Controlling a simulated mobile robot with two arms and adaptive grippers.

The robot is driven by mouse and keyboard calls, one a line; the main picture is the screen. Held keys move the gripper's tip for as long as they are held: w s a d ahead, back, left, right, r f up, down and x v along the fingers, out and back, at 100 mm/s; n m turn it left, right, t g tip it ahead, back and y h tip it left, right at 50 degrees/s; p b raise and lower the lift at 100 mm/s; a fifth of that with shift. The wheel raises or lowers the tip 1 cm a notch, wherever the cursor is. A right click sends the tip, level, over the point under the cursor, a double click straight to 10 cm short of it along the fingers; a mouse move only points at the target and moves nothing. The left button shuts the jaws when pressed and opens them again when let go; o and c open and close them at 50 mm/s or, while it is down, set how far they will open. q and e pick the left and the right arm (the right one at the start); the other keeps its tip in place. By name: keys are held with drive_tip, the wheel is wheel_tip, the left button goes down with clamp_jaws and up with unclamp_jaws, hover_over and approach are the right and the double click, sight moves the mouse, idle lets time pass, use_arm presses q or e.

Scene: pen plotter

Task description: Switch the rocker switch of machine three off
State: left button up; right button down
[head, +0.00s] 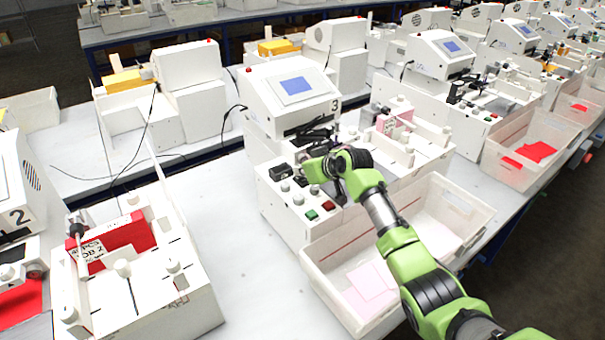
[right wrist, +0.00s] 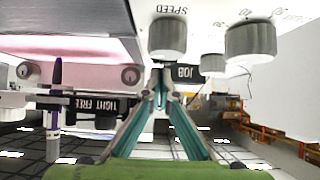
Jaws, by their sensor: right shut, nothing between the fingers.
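Machine three (head: 290,95) is a white unit with a blue screen and the number 3 on its side. Its control panel (head: 272,200) has several knobs, a green and a red button, and a dark part (head: 279,171) at the far left corner that looks like the rocker switch. On or off cannot be read. My right gripper (head: 312,168) is over the panel, just right of that dark part. My left gripper is out of view.
A clear bin (head: 340,300) with pink sheets stands in front of machine three, under my right arm. Machine two (head: 15,190) and a white unit with a red box (head: 125,240) are at the left. The tabletop (head: 220,190) between them is clear.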

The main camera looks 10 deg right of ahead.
sight(302, 178)
drive_tip(key=shift+r, duration=0.1)
